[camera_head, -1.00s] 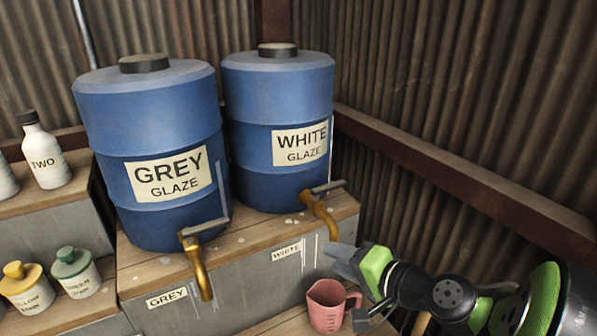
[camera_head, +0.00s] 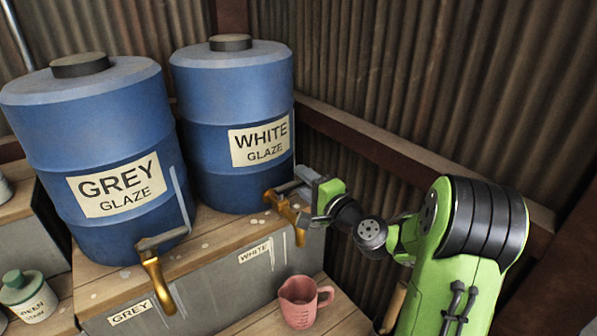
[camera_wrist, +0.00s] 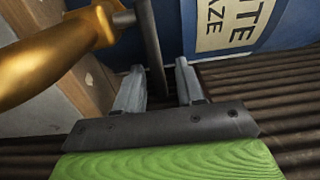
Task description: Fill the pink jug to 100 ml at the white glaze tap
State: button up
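The pink jug (camera_head: 299,304) stands upright on the lower wooden shelf, below the white glaze tap (camera_head: 290,208), its handle to the right. Its inside and fill level cannot be made out. The brass tap juts from the blue barrel labelled WHITE GLAZE (camera_head: 235,105) and also shows in the wrist view (camera_wrist: 50,60). My gripper (camera_head: 308,184) is at the tap's grey lever. In the wrist view its two fingers (camera_wrist: 160,82) are apart, with the lever (camera_wrist: 149,45) running between them. Whether either finger touches the lever is unclear. No stream shows from the spout.
A second blue barrel labelled GREY GLAZE (camera_head: 90,130) with its own brass tap (camera_head: 157,280) stands to the left. A green-lidded pot (camera_head: 28,298) sits at the lower left. Corrugated walls with a brown rail (camera_head: 400,160) close off the back and right.

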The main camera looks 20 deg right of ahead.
jog(key=shift+w+a, duration=0.25)
jog(key=shift+w, duration=0.9)
grip_shut()
